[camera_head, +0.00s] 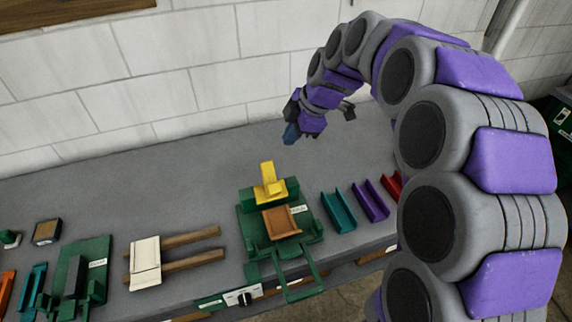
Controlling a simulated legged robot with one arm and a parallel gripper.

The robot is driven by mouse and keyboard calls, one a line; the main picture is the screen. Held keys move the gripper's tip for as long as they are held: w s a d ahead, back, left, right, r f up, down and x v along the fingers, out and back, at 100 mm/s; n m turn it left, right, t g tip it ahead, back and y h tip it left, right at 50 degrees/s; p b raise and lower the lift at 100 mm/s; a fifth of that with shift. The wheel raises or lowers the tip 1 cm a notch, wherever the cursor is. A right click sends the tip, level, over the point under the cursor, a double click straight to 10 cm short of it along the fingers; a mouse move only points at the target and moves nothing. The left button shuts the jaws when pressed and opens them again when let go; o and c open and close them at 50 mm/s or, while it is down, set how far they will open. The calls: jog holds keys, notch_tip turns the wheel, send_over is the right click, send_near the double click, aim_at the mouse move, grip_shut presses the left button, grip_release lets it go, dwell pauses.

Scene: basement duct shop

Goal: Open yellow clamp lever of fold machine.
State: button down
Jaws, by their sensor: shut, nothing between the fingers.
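The yellow clamp lever (268,178) stands upright at the back of the green fold machine (249,226) on the grey bench. A copper-brown folded piece (281,222) lies on the machine in front of the lever. A green handle frame (301,287) sticks out over the bench's front edge. My gripper (291,134) hangs at the end of my purple and grey arm, above the back of the bench, up and to the right of the lever. It is shut and empty, apart from the lever.
Teal (338,212), purple (371,202) and red (391,186) channels lie right of the machine. A cream sheet on wooden bars (146,262) and a green device (83,268) stand left. A white block wall (150,90) closes the back. The bench behind the lever is clear.

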jog(key=b, duration=0.1)
send_near(268, 162)
notch_tip(268, 162, down, 3)
jog(key=s+a, duration=0.1)
jog(key=s, duration=0.1)
jog(key=shift+w+a+f+b, duration=0.25)
jog(key=shift+w+f, duration=0.25)
jog(key=shift+w, duration=0.05)
jog(key=shift+w+a+f+b, duration=0.2)
jog(key=shift+w+a+f, duration=0.05)
jog(key=shift+w+f, duration=0.3)
jog(key=shift+w+a+f, duration=0.1)
jog(key=shift+w+f, duration=0.2)
jog(key=shift+w, duration=0.05)
jog(key=shift+w, duration=0.1)
